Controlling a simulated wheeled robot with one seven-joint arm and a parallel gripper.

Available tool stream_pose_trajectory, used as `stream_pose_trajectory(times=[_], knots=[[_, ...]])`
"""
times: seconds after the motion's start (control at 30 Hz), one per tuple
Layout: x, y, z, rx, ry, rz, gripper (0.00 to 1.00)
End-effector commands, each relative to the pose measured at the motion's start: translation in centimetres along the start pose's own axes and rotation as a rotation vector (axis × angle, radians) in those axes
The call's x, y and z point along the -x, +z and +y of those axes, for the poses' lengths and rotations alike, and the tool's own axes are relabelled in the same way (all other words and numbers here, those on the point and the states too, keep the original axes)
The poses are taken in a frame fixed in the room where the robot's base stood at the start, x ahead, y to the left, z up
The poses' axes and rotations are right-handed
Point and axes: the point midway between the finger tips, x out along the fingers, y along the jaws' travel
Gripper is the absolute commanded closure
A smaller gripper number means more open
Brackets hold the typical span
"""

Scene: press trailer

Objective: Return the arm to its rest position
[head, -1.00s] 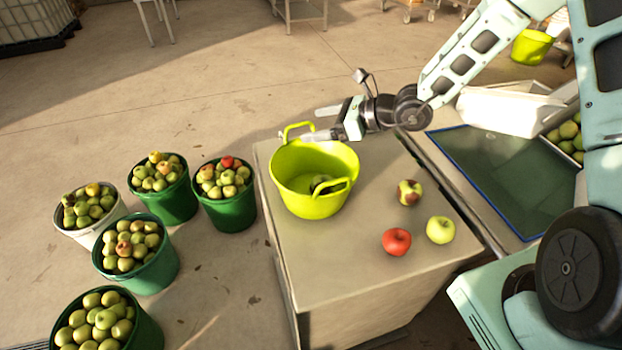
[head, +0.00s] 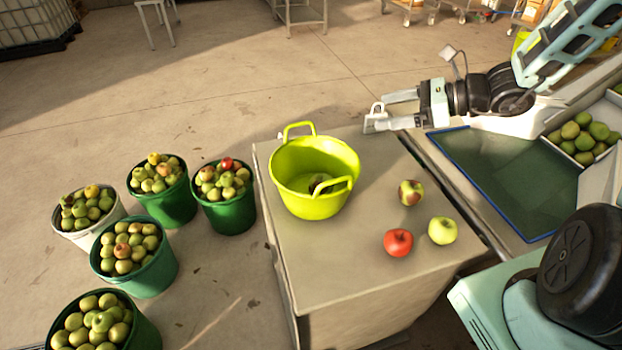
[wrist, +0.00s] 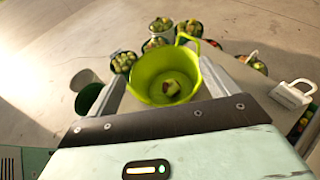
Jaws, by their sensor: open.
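My gripper (head: 384,110) is open and empty in the head view, above the far right corner of the grey table (head: 330,268), with its fingers pointing left. The yellow-green bucket (head: 305,203) stands on the table to the left of my gripper, apart from it. In the wrist view, my gripper's two fingers (wrist: 163,72) are spread, with the bucket (wrist: 143,72) showing between and beyond them. An apple (wrist: 171,87) lies at the bottom of the bucket.
A red apple (head: 398,242), a pale green apple (head: 442,230) and a red-green apple (head: 411,192) lie on the table. Green buckets (head: 147,279) of apples stand on the floor at left. A blue-edged tray (head: 500,180) and a crate of green apples lie at right.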

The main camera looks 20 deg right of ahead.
Motion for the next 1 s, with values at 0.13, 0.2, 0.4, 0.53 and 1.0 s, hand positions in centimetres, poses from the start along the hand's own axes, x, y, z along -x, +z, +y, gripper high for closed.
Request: stream_pose_trajectory(times=[0.13, 0.2, 0.4, 0.53, 1.0], knots=[[0.0, 0.0, 0.0, 0.000, 0.000, 0.000, 0.14], [0.0, 0.0, 0.0, 0.000, 0.000, 0.000, 0.14], [-0.5, 0.3, 0.8, 0.030, 0.028, 0.012, 0.14], [-2.7, 1.4, 5.2, 0.201, 0.185, 0.076, 0.14], [-3.3, 1.3, 26.1, 1.418, 1.082, 0.286, 0.14]])
